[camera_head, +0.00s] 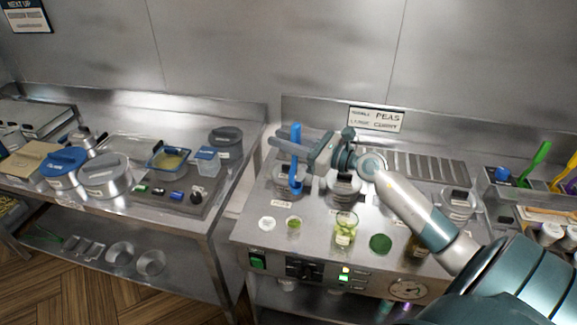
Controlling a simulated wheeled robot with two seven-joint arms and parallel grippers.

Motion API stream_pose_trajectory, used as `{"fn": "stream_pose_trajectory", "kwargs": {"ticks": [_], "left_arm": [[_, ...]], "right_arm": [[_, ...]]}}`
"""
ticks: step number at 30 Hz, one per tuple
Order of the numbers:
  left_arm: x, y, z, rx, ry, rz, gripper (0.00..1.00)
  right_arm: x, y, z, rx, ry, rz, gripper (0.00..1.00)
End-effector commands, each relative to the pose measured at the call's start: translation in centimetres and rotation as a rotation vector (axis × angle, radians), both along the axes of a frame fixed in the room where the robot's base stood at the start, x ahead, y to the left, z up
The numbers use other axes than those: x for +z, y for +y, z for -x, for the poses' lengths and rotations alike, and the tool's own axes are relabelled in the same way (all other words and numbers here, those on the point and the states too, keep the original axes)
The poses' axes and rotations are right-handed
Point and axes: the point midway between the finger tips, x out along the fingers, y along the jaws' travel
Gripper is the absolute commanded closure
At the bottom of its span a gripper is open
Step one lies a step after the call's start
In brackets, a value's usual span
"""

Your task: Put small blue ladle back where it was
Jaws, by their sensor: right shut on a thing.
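The small blue ladle (296,178) is upright at the back left of the right-hand steel range. My right gripper (303,152) reaches in from the right and is shut on its blue handle. The ladle's lower end is at or just above a metal pot (287,186); I cannot tell whether it is inside or touching. The bowl of the ladle is hidden. My left gripper is not in view.
A lidded pot (345,190) stands just right of the ladle. A jar of green food (345,228) and a green disc (380,244) are in front. A sign (376,119) stands behind. The left counter (125,205) holds a blue-lidded pot (63,162).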

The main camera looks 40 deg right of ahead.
Motion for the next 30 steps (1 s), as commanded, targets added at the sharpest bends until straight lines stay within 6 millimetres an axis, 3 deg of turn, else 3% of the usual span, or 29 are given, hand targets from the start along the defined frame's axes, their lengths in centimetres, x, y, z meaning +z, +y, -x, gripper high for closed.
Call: {"fn": "stream_pose_trajectory", "kwargs": {"ticks": [5,11,21,27,30], "left_arm": [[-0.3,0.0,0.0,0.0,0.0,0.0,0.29],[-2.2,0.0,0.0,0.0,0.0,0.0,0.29],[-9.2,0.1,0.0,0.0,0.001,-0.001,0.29],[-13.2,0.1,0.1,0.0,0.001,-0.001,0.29],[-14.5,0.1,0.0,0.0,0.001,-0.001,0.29]], "right_arm": [[-0.5,0.4,0.2,0.004,0.0,-0.001,1.0],[-3.6,3.0,1.3,0.027,0.006,-0.003,1.0],[-13.4,12.9,6.7,0.088,0.008,-0.002,1.0],[-17.5,17.8,10.1,0.086,0.003,-0.003,1.0],[-18.5,19.3,11.4,0.078,0.001,-0.003,1.0]]}}
